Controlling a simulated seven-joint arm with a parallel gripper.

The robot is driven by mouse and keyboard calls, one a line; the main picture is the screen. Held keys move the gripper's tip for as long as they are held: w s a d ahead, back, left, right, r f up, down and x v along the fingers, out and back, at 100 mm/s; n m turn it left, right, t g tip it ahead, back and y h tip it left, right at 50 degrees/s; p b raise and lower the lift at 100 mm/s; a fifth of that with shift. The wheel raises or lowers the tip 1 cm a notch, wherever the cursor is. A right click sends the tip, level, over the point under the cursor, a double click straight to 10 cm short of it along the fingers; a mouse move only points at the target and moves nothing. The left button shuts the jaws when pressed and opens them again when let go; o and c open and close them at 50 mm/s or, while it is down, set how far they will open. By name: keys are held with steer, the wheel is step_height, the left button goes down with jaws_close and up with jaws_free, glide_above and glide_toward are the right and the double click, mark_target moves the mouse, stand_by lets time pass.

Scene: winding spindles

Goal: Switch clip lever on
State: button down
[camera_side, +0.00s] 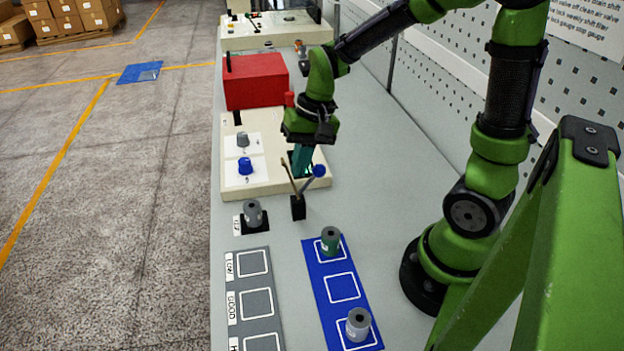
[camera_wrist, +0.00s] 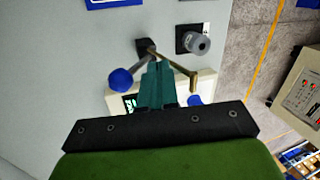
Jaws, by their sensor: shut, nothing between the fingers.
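A small black block (camera_side: 298,208) stands on the bench with two levers rising from it. One is a rod with a blue ball (camera_side: 319,170), leaning right in the side view. The other is a brass-coloured rod (camera_side: 288,172), leaning left. No label shows which is the clip lever. In the wrist view the black block (camera_wrist: 146,46), blue ball (camera_wrist: 121,79) and brass rod (camera_wrist: 191,81) also show. My gripper (camera_side: 300,173) points down with its teal fingers shut and empty, close to the two rods. In the wrist view the fingertips (camera_wrist: 158,66) lie between them; contact cannot be told.
A cream panel (camera_side: 262,184) with a grey knob (camera_side: 243,140) and blue knob (camera_side: 246,166) lies behind. A red box (camera_side: 255,80) stands farther back. A grey spool (camera_side: 253,213) stands left of the block. A blue mat (camera_side: 318,262) with two spools lies in front.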

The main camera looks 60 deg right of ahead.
steer(key=shift+w+a, duration=0.2)
steer(key=shift+a, duration=0.05)
steer(key=shift+w+g+h, duration=0.1)
steer(key=shift+g+h, duration=0.3)
steer(key=g+h, duration=0.8)
glide_above(256, 207)
step_height(256, 207, down, 5)
steer(key=shift+d+f, duration=0.15)
steer(key=shift+f, duration=0.7)
steer(key=shift+f, duration=0.15)
steer(key=v, duration=0.7)
steer(key=shift+r, duration=0.4)
